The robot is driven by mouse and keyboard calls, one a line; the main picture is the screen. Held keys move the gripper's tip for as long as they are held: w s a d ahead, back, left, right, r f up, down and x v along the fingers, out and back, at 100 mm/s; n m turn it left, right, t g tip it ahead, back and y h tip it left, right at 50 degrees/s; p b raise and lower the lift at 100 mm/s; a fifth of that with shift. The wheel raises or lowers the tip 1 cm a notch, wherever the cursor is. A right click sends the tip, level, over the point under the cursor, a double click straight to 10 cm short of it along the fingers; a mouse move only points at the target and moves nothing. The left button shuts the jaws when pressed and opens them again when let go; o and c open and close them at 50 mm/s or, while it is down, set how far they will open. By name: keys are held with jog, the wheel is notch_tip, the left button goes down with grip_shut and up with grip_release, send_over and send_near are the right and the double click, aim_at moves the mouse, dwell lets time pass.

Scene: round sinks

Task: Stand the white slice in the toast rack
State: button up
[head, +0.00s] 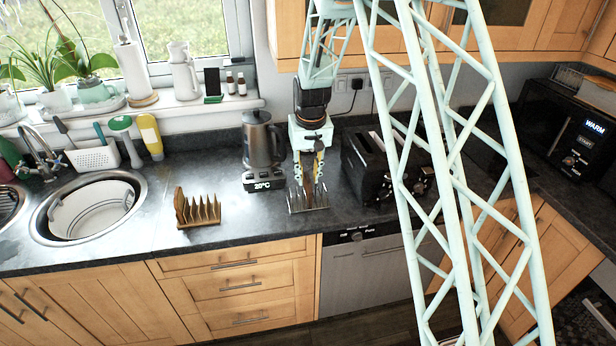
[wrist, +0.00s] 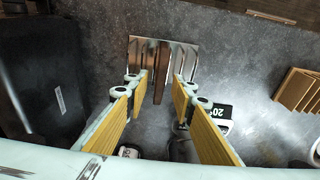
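A metal rack (head: 308,198) stands on the dark worktop between the kettle and the toaster; it also shows in the wrist view (wrist: 184,52). A brown slice (wrist: 160,72) stands upright in it. A darker and a lighter brown face show there; I cannot tell whether they are one slice or two. My gripper (head: 309,178) points down just above this rack. Its yellow-padded fingers (wrist: 160,84) are apart, on either side of the brown slice, with gaps visible. I cannot make out a clearly white slice.
A wooden slatted rack (head: 198,212) stands to the left, with a brown upright piece at its left end. A kettle (head: 262,146) stands close on the gripper's left, a black toaster (head: 362,172) on its right. The worktop between the wooden rack and sink (head: 48,222) is clear.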

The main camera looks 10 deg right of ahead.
jog(key=shift+r, duration=0.15)
notch_tip(320, 180, up, 12)
jog(key=s, duration=0.1)
jog(key=shift+s+f, duration=0.2)
jog(key=shift+s, duration=0.2)
dwell(0.6)
dwell(0.4)
jog(key=s+r+b, duration=0.2)
jog(key=s+r, duration=0.3)
jog(key=s, duration=0.3)
jog(key=s+r+t+b, duration=0.1)
jog(key=s+r, duration=0.5)
jog(key=s, duration=0.3)
jog(key=s+r+b, duration=0.2)
jog(key=s+r, duration=0.3)
jog(key=s, duration=0.3)
jog(key=s+f+t+b, duration=0.1)
jog(key=s+b, duration=0.3)
jog(key=s, duration=2.4)
jog(key=shift+s+f, duration=0.3)
jog(key=shift+f, duration=0.15)
